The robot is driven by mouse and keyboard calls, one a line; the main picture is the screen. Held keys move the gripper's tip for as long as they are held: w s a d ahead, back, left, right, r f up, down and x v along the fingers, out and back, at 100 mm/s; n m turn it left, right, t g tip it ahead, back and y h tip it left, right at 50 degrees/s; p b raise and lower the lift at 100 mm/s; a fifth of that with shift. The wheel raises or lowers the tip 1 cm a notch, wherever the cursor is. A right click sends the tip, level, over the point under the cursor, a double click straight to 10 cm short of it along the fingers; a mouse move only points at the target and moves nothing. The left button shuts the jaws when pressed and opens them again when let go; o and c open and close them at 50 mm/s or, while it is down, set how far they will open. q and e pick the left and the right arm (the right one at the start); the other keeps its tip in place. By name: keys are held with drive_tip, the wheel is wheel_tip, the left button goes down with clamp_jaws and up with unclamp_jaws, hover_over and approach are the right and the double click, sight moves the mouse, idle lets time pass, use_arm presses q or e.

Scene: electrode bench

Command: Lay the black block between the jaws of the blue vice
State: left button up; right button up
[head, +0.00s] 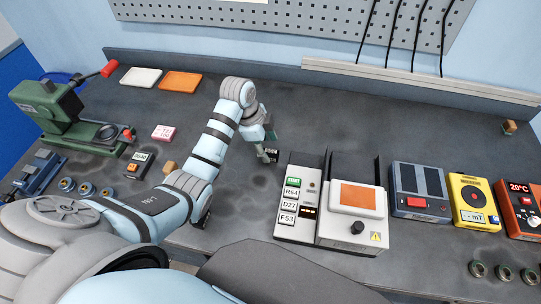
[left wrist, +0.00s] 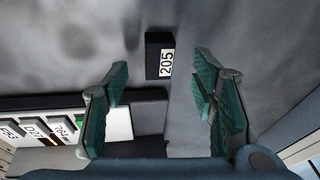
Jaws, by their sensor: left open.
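The black block (left wrist: 153,44) carries a white label reading 205 and lies on the grey bench. In the head view the block (head: 272,154) sits at the tip of my left gripper (head: 266,146), left of the grey device with labels. In the left wrist view my left gripper (left wrist: 162,88) is open, with teal pads apart and nothing between them. The block lies just beyond the fingertips, roughly in line with the gap. The blue vice (head: 38,172) stands at the far left of the bench; its jaws are too small to make out. My right gripper is not in view.
A grey device (head: 297,224) with labels and an orange-topped unit (head: 357,195) stand right of the block. A green machine (head: 52,108), a pink box (head: 163,132), a small dark meter (head: 138,162) and a wooden cube (head: 170,167) lie left. Bare bench surrounds the block.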

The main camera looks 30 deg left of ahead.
sight(270, 153)
use_arm(q)
drive_tip(key=x, duration=0.3)
drive_tip(key=shift+f, duration=0.15)
drive_tip(key=shift+s, duration=0.1)
drive_tip(key=shift+c, duration=0.8)
clamp_jaws()
